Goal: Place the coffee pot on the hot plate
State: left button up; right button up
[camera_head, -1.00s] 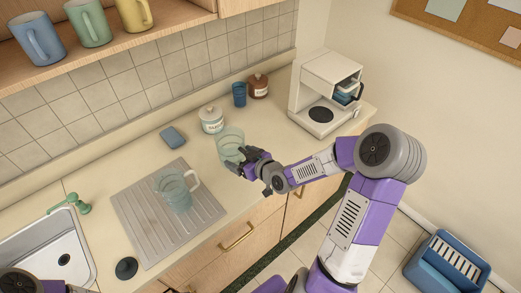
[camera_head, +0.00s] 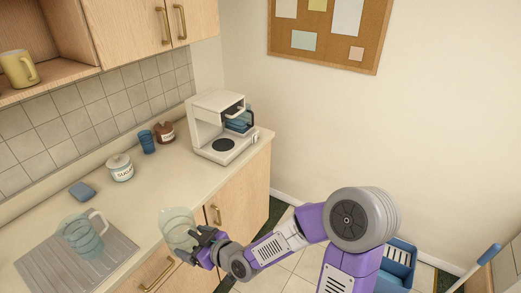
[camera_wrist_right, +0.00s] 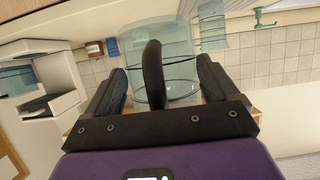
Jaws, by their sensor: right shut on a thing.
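The coffee pot (camera_head: 178,228) is clear glass with a dark handle (camera_wrist_right: 153,75). My right gripper (camera_head: 203,243) is shut on this handle; in the right wrist view the handle stands between its two fingers (camera_wrist_right: 156,88). The pot appears raised near the counter's front edge, leaning somewhat in the head view. The hot plate (camera_head: 223,145) is a black disc on the base of the white coffee maker (camera_head: 218,104), at the counter's far end. It is bare and apart from the pot. My left gripper is out of view.
A glass pitcher (camera_head: 82,238) stands on the grey drainboard (camera_head: 45,272). A sugar jar (camera_head: 120,168), a blue cup (camera_head: 147,142), a brown jar (camera_head: 164,133) and a blue sponge (camera_head: 82,191) line the counter back. Bare counter (camera_head: 180,172) lies before the coffee maker.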

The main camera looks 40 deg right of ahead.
aim_at(226, 145)
jog(key=z, duration=0.15)
jog(key=k, duration=0.3)
jog(key=z, duration=1.55)
jog(key=i, duration=1.55)
jog(key=u, duration=1.25)
jog(key=i, duration=0.5)
jog(key=u, duration=0.35)
